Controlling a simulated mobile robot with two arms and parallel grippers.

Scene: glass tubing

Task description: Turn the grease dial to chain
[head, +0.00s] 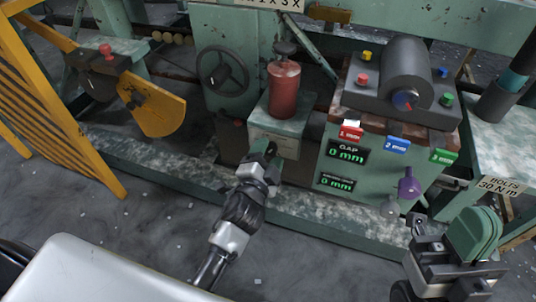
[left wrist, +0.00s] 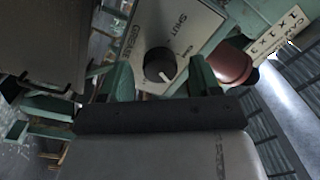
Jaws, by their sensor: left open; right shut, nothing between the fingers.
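The grease dial (left wrist: 160,64) is a round black knob with a white pointer mark, set in a pale labelled plate (left wrist: 190,15) in the left wrist view. The plate reads SHUT and a GREASE title; other lettering is too small to read surely. The white mark is at the knob's lower edge in that picture. My left gripper (left wrist: 161,80) is open, with its green fingers on either side of the dial, apart from it as far as I can see. In the head view my left gripper (head: 264,150) hides the dial. My right gripper (head: 473,235) is shut and empty at lower right.
A red grease pot (head: 284,90) stands on the green box (head: 285,128) above the dial. A console (head: 385,165) with buttons, coloured tags and a purple knob (head: 408,187) stands to the right. A handwheel (head: 222,71) is at left. The grey floor in front is open.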

